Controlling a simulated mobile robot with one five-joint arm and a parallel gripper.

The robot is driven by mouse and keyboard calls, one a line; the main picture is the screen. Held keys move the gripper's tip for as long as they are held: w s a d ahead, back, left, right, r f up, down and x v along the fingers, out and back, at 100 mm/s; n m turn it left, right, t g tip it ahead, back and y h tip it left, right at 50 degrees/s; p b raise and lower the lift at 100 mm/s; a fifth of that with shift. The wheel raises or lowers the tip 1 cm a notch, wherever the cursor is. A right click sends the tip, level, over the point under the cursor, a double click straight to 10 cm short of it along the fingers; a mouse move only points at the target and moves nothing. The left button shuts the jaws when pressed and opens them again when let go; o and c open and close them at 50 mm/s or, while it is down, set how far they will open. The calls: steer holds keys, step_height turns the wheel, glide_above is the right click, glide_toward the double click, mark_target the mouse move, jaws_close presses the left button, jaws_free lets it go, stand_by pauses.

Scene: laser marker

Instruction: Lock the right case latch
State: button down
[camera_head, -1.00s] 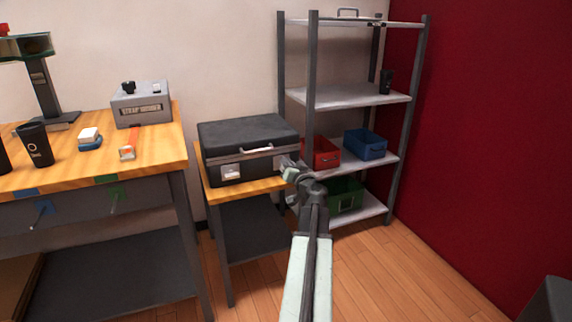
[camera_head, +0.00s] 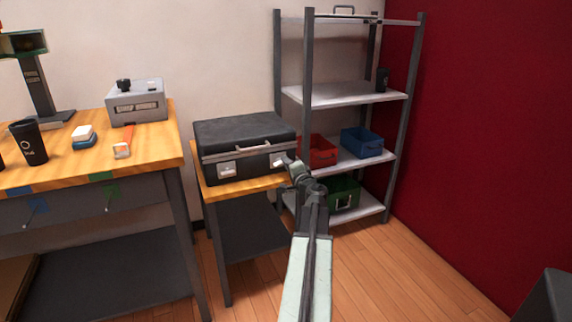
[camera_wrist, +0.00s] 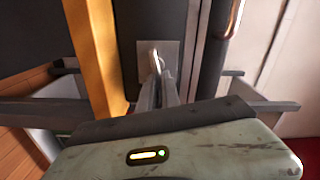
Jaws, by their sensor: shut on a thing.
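The black case (camera_head: 245,135) stands closed on a small wood-topped stand, with a grey handle (camera_head: 250,147) on its front. Its left latch (camera_head: 227,170) is a pale metal plate. Its right latch (camera_head: 277,160) is at the front right, and my gripper (camera_head: 286,162) is right at it. In the wrist view, the right latch plate (camera_wrist: 146,56) is on the dark case front. My gripper's fingers (camera_wrist: 157,84) are close together on the latch's metal piece and hide part of it. How far the latch is turned is hard to tell.
The stand (camera_head: 212,190) sits between a workbench (camera_head: 150,160) on the left and a metal shelf (camera_head: 345,95) on the right. Red (camera_head: 318,151), blue (camera_head: 362,143) and green bins (camera_head: 342,193) are on the shelf, close behind my arm.

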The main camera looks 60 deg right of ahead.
steer(key=shift+w+f+m, duration=0.15)
steer(key=shift+f+m, duration=0.05)
steer(key=shift+m, duration=1.1)
steer(key=c, duration=1.6)
jaws_free()
steer(key=shift+a, duration=0.1)
steer(key=shift+o, duration=0.2)
steer(key=shift+f, duration=0.1)
steer(key=v, duration=0.7)
steer(key=shift+s+a, duration=0.2)
steer(key=shift+s, duration=0.1)
